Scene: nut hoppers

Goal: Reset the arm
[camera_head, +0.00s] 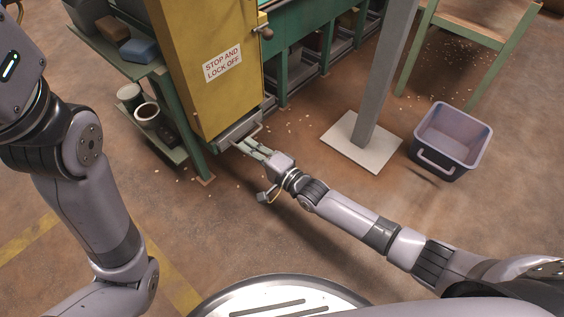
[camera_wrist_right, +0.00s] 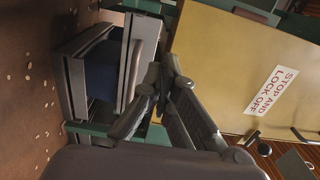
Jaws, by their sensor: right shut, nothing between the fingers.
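My right gripper (camera_head: 250,147) is low in front of the yellow cabinet, close to a grey drawer (camera_head: 238,131) with a bar handle. In the right wrist view the gripper fingers (camera_wrist_right: 166,75) are together with nothing between them. The drawer's handle (camera_wrist_right: 132,75) is just left of the fingertips there; I cannot tell whether they touch. The drawer (camera_wrist_right: 75,85) looks partly pulled out, with a dark blue inside. My left arm comes in at the left of the head view, bent upward, and its gripper is out of the picture.
The yellow cabinet (camera_head: 200,70) carries a "STOP AND LOCK OFF" sign. A green shelf (camera_head: 130,62) with boxes and cups stands to its left. A grey post on a pale base plate (camera_head: 345,150) and a purple-grey bin (camera_head: 450,138) stand right. Small nuts litter the floor.

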